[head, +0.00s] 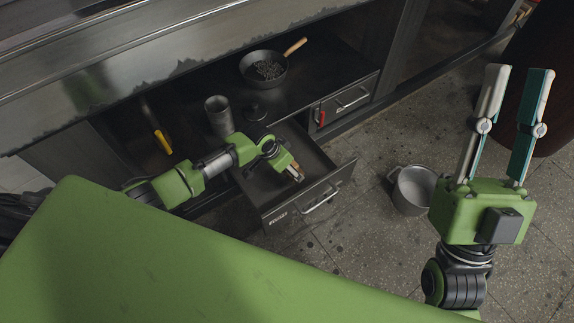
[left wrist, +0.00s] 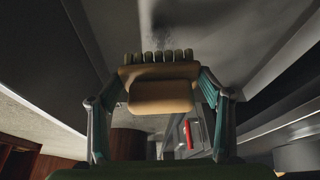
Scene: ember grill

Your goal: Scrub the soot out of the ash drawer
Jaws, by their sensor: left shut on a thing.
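The ash drawer (head: 336,181) is pulled open below the grill. My left gripper (head: 291,169) reaches down inside it and is shut on a brush (left wrist: 160,92) with a tan wooden block and a row of short thick bristles. The brush also shows small in the head view (head: 297,173). In the left wrist view a dark soot smudge (left wrist: 178,14) lies on the grey drawer floor, just beyond the bristles. I cannot tell whether the bristles touch the floor. My right gripper (head: 517,72) is open and empty, raised at the right, away from the drawer.
A yellow-handled tool (head: 162,141) lies left. A shut drawer (head: 348,99) is beside. A metal bucket (head: 412,190) stands on the floor.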

